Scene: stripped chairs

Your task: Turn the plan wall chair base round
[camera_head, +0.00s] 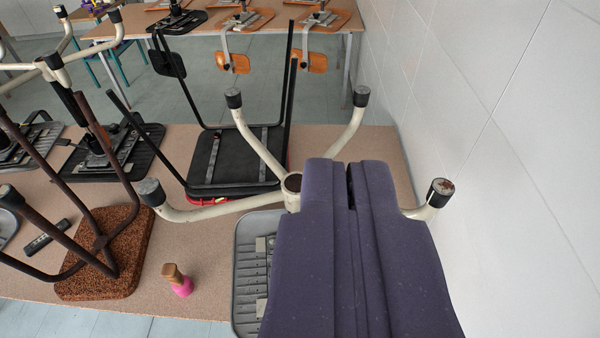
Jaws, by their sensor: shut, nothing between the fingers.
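The chair base (262,143) next to the wall is upturned, with cream tubular arms spreading from a round hub with a dark open centre. The arm ends carry dark caps; two point away from me, one left and one right toward the wall. A grey ribbed seat (247,268) lies below it, partly hidden. My gripper (348,170), dark purple-blue, fills the lower middle. Its two fingers are together with only a thin dark slit between them, holding nothing. It covers the right side of the hub and part of the right arm; I cannot tell whether it touches them.
A white panelled wall (510,150) runs close on the right. The tan tabletop (205,290) also bears a black upturned chair (235,155), a brown-legged chair (100,270) on a speckled seat, a pink bottle (178,280) and a dark remote (47,237). More chair parts lie on a table behind.

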